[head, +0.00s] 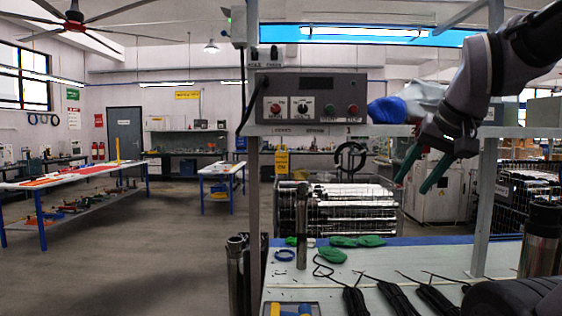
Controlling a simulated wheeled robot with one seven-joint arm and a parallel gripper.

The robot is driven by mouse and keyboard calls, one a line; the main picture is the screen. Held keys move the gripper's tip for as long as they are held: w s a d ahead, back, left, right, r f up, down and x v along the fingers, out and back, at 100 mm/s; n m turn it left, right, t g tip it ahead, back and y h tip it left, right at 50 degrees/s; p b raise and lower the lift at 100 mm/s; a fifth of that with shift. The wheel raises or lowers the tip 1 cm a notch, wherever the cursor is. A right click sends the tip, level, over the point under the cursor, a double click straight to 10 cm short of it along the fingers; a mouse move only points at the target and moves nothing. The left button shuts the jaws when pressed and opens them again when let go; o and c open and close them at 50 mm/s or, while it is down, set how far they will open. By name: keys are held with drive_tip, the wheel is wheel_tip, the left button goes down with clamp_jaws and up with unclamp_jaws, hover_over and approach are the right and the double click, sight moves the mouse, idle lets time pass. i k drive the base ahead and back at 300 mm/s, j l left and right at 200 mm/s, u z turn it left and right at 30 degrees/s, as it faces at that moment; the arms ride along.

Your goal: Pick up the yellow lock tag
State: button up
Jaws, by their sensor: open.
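A yellow tag (281,161) with small dark print hangs upright below the grey control box, close to the right side of the shelf post. It looks like the lock tag; its fastening is too small to make out. My gripper (412,183) is at the right, with its two green-edged fingers apart and pointing down and left. Nothing shows between the fingers. In the picture it is well to the right of the tag and not touching it.
The control box (310,98) and a blue-and-white cloth-like item (405,104) are at shelf height. A black ring (351,157) hangs between tag and gripper. The bench (325,290) holds metal tubes (302,225), green gloves (357,241) and black cables. The shelf post (254,200) stands left.

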sight(281, 159)
drive_tip(key=i+j+z, duration=0.15)
drive_tip(key=j, duration=0.8)
drive_tip(key=i+j+z, duration=0.2)
drive_tip(key=j, duration=0.75)
drive_tip(key=i+j+z, duration=0.15)
drive_tip(key=j, duration=0.85)
drive_tip(key=i+j+z, duration=0.15)
drive_tip(key=j, duration=0.85)
